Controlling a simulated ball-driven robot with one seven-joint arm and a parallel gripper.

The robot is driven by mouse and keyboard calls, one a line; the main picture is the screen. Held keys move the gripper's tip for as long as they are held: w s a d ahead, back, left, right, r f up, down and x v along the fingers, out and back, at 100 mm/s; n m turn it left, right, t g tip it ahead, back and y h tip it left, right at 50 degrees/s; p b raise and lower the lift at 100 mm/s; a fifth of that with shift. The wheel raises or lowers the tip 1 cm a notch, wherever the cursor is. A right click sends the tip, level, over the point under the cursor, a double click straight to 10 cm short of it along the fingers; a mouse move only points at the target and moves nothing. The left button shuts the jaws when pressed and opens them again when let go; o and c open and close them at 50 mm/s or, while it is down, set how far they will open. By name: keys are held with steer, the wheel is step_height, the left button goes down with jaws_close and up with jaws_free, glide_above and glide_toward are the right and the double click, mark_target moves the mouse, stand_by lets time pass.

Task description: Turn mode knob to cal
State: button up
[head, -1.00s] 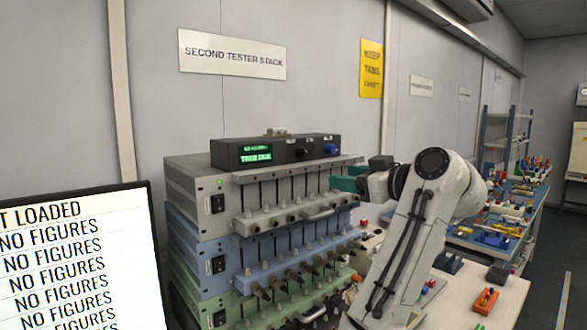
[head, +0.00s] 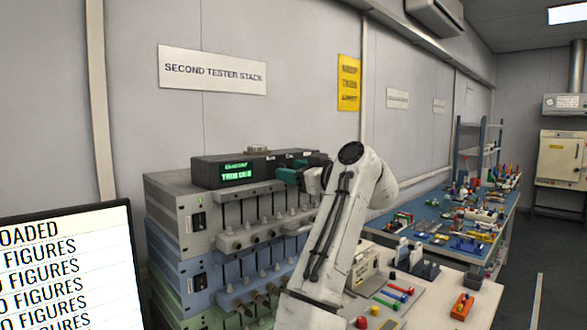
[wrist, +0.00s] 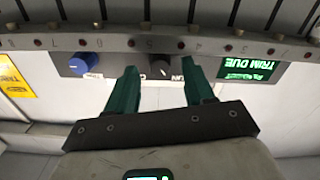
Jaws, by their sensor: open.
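The black control box (head: 220,171) sits on top of the tester stack, with a lit green display (head: 237,172) on its left. In the wrist view, which is upside down, the display (wrist: 248,69) reads "TRIM DUE". A small black knob (wrist: 160,67) and a blue knob (wrist: 84,64) are on the same face. My gripper (head: 291,177) is at the right part of the box front and hides the knobs in the head view. In the wrist view, its green fingers are open on either side of the black knob, with gaps visible. The knob's pointer setting is too small to read.
Grey, blue and green tester units (head: 172,222) stack below the box, with levers and handles sticking out. A monitor (head: 70,265) stands at front left. A white bench (head: 420,310) with small items is at right, and a blue table (head: 405,228) lies behind it.

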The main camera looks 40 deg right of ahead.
steer(key=shift+w, duration=0.2)
jaws_close()
stand_by(0.5)
